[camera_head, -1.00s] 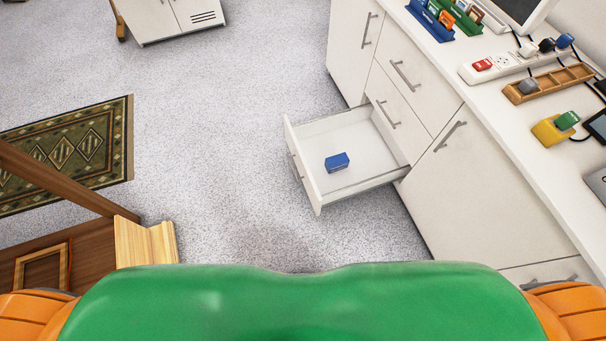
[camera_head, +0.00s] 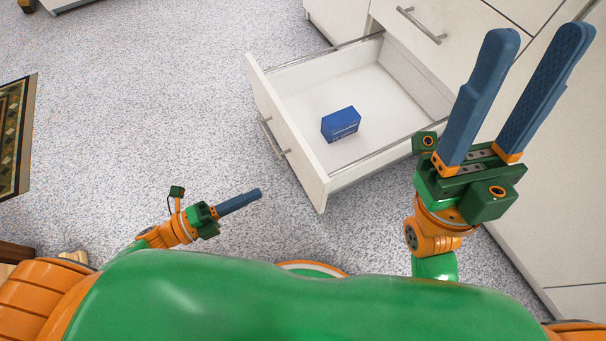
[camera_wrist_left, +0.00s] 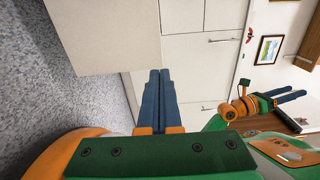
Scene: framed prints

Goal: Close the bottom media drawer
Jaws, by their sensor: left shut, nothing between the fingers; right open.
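The bottom drawer (camera_head: 290,165) is pulled out from the white cabinet, in the middle of the head view, with a bar handle (camera_head: 272,138) on its front. A small blue box (camera_head: 341,124) lies inside it. My left gripper (camera_head: 258,194) is shut and empty, left of and below the drawer front, apart from it. In the left wrist view its two blue fingers (camera_wrist_left: 158,75) are together, and a pale panel (camera_wrist_left: 100,35) stands ahead of them. My right gripper (camera_head: 540,40) is open and empty, raised at the right in front of the cabinet.
A closed drawer with a handle (camera_head: 422,26) sits above the open one. The speckled grey floor (camera_head: 170,100) left of the drawer is clear. A patterned rug (camera_head: 12,135) lies at the left edge. A framed picture (camera_wrist_left: 270,50) hangs on the wall in the wrist view.

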